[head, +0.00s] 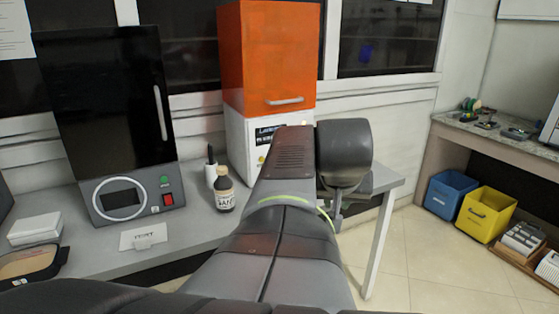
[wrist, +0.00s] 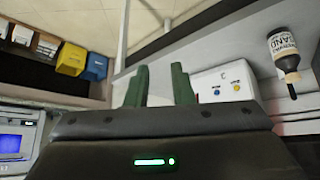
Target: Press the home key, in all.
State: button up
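No key with a readable "home" label shows. A white panel (wrist: 222,82) in the wrist view carries a blue button (wrist: 216,91) and a yellow one (wrist: 237,88). It seems to be the white base (head: 238,142) under the orange cabinet in the head view, partly hidden by my arm. A black machine (head: 130,205) at left has a green button (head: 164,181) and a red switch (head: 168,199). My gripper (wrist: 160,82) shows two green fingers, apart, with nothing between them. The fingers are hidden in the head view.
A dark-capped bottle (head: 224,190) stands on the grey bench (head: 190,232) near my arm; it shows in the wrist view too (wrist: 285,50). A small sign (head: 143,236) and a white box (head: 36,230) are at left. Blue (head: 450,192) and yellow (head: 486,214) bins stand right.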

grip_shut()
dwell(1.4)
